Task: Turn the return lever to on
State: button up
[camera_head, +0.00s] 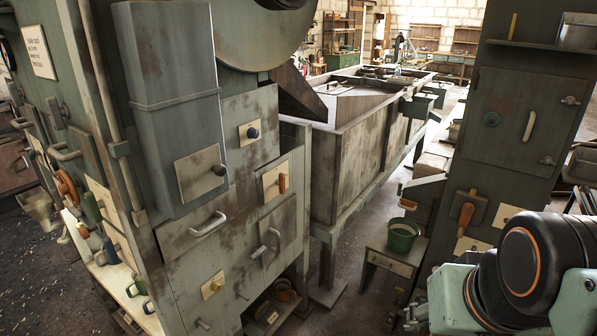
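I cannot tell for certain which control is the return lever, as no label is readable. One lever with an orange-brown handle (466,219) hangs on a dark plate on the right cabinet's front, its grip angled downward. A smaller orange-handled lever (282,183) is on a pale plate on the middle machine. Dark round knobs on pale plates show at the upper middle (253,133) and on the grey box (219,170). My arm's black and pale green links fill the lower right corner. My gripper is out of the frame.
A tall green cabinet (517,120) with a pale vertical handle stands at the right. A green bucket (402,236) sits on a small wooden stand (392,262) between the machines. A long trough (350,150) runs toward the back. Some floor (362,300) is clear at the bottom centre.

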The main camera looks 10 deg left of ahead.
aim_at(281, 182)
jog(key=j+u, duration=0.1)
jog(key=u, duration=0.6)
jog(key=i+l+z, duration=0.1)
jog(key=i, duration=0.3)
jog(key=l, duration=0.1)
